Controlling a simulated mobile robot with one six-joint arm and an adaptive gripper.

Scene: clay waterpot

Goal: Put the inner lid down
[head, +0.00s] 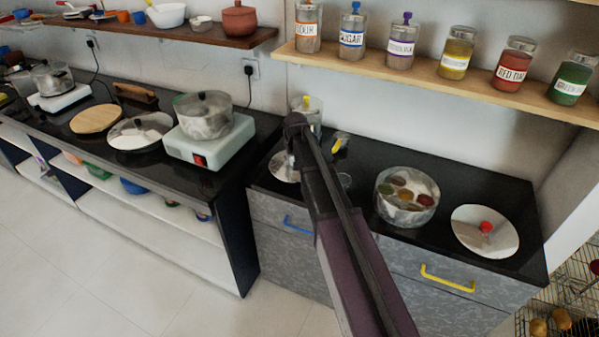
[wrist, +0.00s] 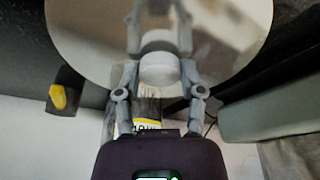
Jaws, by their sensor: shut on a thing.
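My gripper (wrist: 160,62) is shut on the pale knob of the inner lid (wrist: 95,40), a round shiny metal disc that fills the top of the wrist view. In the head view part of the lid (head: 281,170) shows at the left end of the right counter, beside my arm. My arm hides the rest of it and the gripper there. I cannot tell whether the lid touches the counter. The round metal spice box (head: 408,219) stands open on the counter, with several coloured spices inside. A flat lid with a red knob (head: 500,240) lies to its right.
A jar (head: 312,108) stands behind my arm near the wall. A small yellow-marked thing (head: 339,143) is close by. A pot on a white stove (head: 208,150) is on the left counter. A shelf of labelled jars (head: 440,75) hangs above. The counter between spice box and wall is clear.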

